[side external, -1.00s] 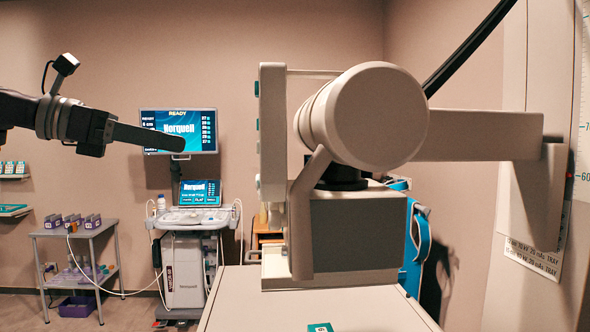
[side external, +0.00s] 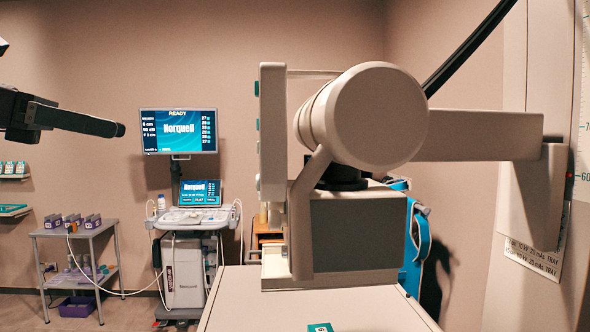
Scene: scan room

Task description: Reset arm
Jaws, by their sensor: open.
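Most of my arm is outside the picture.
A large scanner head (side external: 375,118) hangs over a pale table (side external: 360,310) bearing a small teal box (side external: 320,327). A side trolley (side external: 78,235) holds boxes. Open air surrounds the gripper.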

